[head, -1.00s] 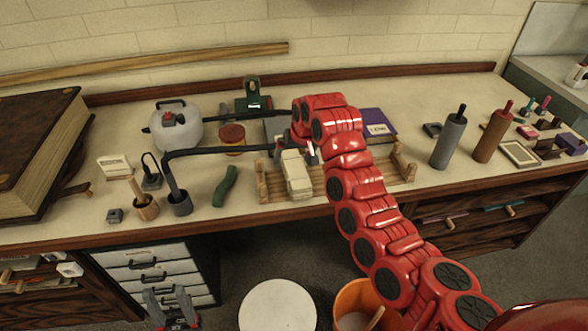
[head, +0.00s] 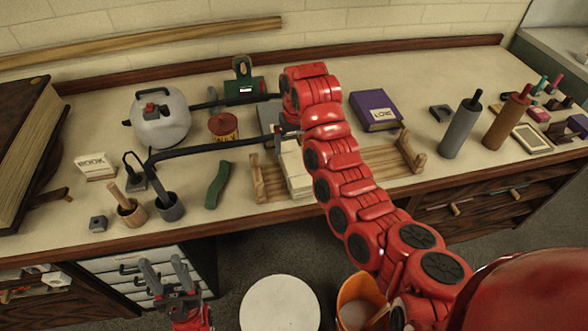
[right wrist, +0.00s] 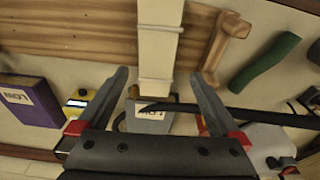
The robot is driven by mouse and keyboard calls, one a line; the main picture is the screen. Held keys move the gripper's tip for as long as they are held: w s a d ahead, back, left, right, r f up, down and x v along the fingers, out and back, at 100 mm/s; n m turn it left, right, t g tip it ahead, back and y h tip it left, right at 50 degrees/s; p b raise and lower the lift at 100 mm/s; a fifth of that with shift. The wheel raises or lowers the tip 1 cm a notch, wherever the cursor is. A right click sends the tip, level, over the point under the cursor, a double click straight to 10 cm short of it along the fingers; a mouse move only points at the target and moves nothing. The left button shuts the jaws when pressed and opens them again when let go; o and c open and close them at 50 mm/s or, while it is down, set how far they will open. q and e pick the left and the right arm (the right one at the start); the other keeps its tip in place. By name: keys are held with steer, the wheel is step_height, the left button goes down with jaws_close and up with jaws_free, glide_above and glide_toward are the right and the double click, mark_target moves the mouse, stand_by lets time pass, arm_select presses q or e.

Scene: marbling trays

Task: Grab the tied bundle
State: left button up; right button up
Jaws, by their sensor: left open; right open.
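The tied bundle (head: 292,168) is a cream, block-like stack lying across a slatted wooden rack (head: 268,183) on the bench. In the right wrist view the bundle (right wrist: 158,45) runs lengthwise from the top edge, with thin bands across it. My right gripper (right wrist: 158,76) is open, one finger to each side of the bundle's near end, with gaps visible on both sides. In the head view my right arm hides most of that gripper and part of the bundle. My left gripper (head: 163,262) is open and empty, low in front of the bench, away from the bundle.
A green piece (head: 217,185) lies left of the rack. A purple box (head: 375,108) stands behind it.

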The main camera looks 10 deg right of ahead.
steer(key=b, duration=0.2)
glide_above(294, 163)
steer(key=f, duration=0.4)
steer(key=shift+s+f, duration=0.1)
steer(key=shift+s, duration=0.25)
steer(key=shift+w+f, duration=0.1)
steer(key=shift+f, duration=0.25)
steer(key=shift+w+f, duration=0.1)
steer(key=shift+f, duration=0.45)
steer(key=shift+f+p, duration=0.55)
steer(key=shift+p, duration=0.15)
steer(key=f, duration=0.2)
steer(key=f+p, duration=0.1)
steer(key=shift+w+d+f, duration=0.1)
steer(key=shift+w+f, duration=0.05)
steer(key=shift+w, duration=0.1)
steer(key=shift+w+f, duration=0.1)
steer(key=shift+f, duration=0.3)
jaws_close()
